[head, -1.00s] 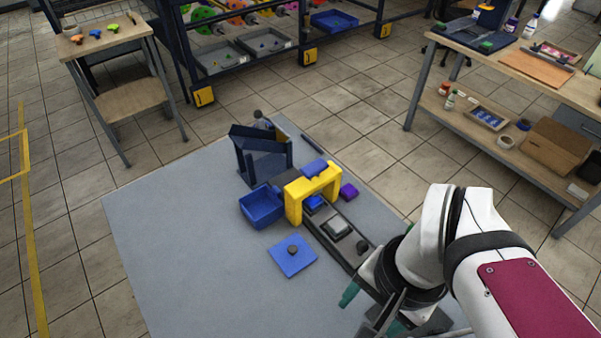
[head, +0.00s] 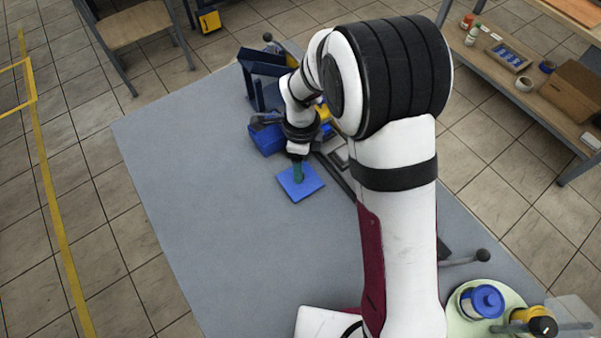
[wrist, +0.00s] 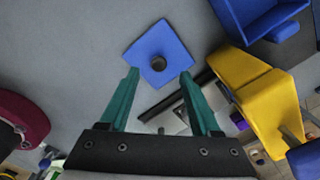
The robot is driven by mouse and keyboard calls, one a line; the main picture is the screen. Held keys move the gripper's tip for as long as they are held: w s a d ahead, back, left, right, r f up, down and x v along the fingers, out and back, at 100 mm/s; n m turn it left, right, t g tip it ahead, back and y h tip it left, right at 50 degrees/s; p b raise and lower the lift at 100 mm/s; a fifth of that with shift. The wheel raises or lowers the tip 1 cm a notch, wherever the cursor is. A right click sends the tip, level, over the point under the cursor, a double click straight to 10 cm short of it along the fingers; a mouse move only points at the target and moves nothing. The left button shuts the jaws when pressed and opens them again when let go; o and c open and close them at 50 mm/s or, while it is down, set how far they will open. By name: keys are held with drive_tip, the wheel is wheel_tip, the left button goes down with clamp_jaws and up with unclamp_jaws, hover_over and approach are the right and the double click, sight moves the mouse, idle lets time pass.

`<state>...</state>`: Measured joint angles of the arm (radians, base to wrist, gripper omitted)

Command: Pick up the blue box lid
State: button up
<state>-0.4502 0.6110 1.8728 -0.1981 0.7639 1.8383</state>
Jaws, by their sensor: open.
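The blue box lid (head: 300,184) is a flat square plate lying on the grey table. I cannot tell the exact height above the lid.
The blue open box (wrist: 262,15) and the yellow arch (wrist: 265,105) stand close to the lid, on the right in the wrist view. A dark blue stand (head: 262,68) is behind. A round tray (head: 458,313) with jars is at lower right. The left table surface is clear.

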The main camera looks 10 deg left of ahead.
wheel_tip(320, 180, down, 4)
drive_tip(key=shift+s+a+r, duration=0.1)
drive_tip(key=shift+a, duration=0.05)
clamp_jaws()
